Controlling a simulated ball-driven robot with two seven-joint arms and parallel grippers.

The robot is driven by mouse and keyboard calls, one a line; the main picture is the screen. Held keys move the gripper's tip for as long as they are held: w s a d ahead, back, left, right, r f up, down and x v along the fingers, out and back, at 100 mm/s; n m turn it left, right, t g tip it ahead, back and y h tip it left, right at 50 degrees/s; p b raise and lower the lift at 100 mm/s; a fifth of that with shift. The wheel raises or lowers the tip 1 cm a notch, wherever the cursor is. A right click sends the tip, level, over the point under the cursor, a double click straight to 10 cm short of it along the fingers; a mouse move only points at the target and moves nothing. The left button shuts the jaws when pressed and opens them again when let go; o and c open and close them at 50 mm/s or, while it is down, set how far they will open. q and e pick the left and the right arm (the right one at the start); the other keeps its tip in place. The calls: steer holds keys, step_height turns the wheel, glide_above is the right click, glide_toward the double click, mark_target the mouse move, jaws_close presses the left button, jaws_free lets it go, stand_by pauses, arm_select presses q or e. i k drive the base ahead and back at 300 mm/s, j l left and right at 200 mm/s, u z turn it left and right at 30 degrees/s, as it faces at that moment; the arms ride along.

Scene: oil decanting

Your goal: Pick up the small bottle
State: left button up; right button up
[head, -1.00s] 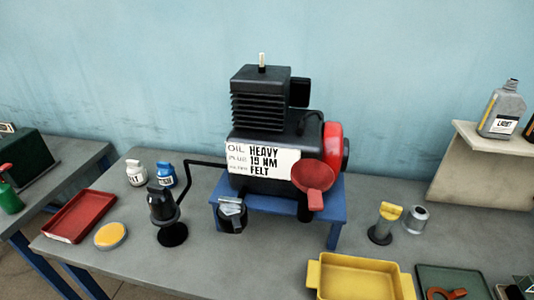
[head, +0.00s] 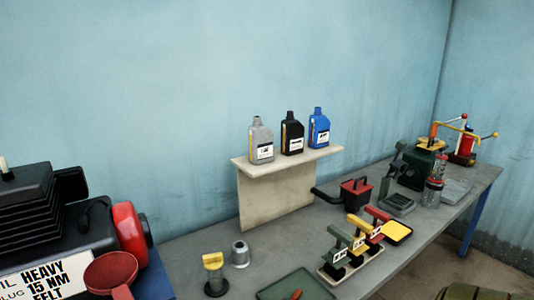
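Three bottles of similar size stand upright on a pale raised shelf (head: 245,195): a grey bottle (head: 261,141), a black bottle (head: 292,134) and a blue bottle (head: 319,129). Each has a white label, too small to read here. I cannot tell from this view which, if any, is the small bottle. Neither of my grippers is in view.
At left is the black engine (head: 38,215) with its red funnel (head: 110,270). A yellow-topped tool (head: 213,262) and a metal cup (head: 240,254) stand on the bench. Right of the shelf are a handled tool rack (head: 335,275) and a green machine (head: 424,165).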

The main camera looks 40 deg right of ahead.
mark_target(319, 128)
steer(key=z, duration=1.65)
steer(key=k+l+u, duration=0.1)
steer(key=u, duration=1.2)
steer(key=z, duration=1.4)
steer(key=k+l, duration=0.05)
